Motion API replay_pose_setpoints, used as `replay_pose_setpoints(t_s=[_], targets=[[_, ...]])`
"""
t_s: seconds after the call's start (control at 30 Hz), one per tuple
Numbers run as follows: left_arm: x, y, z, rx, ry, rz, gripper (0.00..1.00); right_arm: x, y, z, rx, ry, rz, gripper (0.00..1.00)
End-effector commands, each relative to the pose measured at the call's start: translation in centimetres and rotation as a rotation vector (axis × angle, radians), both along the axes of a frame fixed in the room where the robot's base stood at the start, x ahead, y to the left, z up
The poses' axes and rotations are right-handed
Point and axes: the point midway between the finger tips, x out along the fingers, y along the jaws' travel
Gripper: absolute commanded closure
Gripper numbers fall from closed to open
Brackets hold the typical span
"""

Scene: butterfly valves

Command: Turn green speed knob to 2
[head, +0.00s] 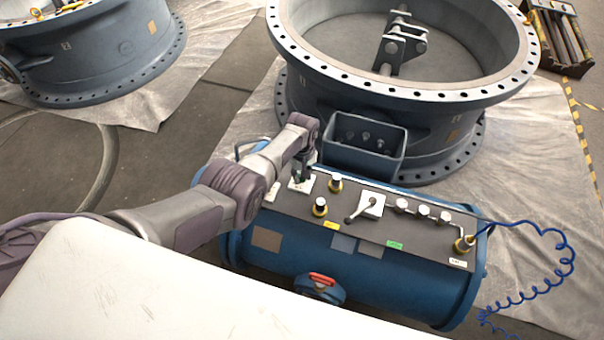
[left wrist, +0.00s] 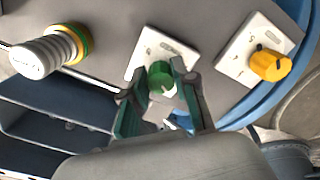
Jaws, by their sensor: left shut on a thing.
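The green speed knob (left wrist: 161,75) sits on a white square plate (left wrist: 152,42) with small markings that I cannot read. My left gripper (left wrist: 158,78) is around the knob in the left wrist view, with one finger on each side, shut on it. In the head view my left gripper (head: 302,168) reaches down onto the left end of the blue control box (head: 330,268) and mostly hides the knob. Which number the knob points to cannot be told. My right gripper is not in view.
A yellow knob (left wrist: 270,65) on its own white plate is close by.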

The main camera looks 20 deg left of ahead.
Motion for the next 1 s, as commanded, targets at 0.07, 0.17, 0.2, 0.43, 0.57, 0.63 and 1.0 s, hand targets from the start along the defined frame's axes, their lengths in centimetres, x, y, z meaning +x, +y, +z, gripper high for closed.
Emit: replay_pose_setpoints(t_s=[0.07, 0.17, 0.2, 0.43, 0.57, 0.63, 1.0], targets=[[0.18, 0.02, 0.15, 0.0, -0.004, 0.016, 1.0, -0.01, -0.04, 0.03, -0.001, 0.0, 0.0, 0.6], [0.19, 0.02, 0.15, 0.0, -0.004, 0.028, 1.0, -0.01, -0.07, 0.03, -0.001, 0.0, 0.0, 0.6], [0.19, 0.02, 0.16, 0.0, -0.005, 0.03, 1.0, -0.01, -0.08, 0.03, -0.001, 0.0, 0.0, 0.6], [0.21, 0.02, 0.16, 0.0, -0.005, 0.033, 1.0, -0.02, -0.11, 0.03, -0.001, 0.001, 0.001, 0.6], [0.21, 0.02, 0.17, 0.0, -0.005, 0.032, 1.0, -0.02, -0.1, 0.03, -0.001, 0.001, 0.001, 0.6], [0.21, 0.02, 0.17, 0.0, -0.005, 0.032, 0.62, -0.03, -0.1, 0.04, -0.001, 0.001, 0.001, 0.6], [0.07, 0.01, 0.06, 0.0, -0.001, 0.032, 0.47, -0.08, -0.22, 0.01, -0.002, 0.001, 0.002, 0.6]])
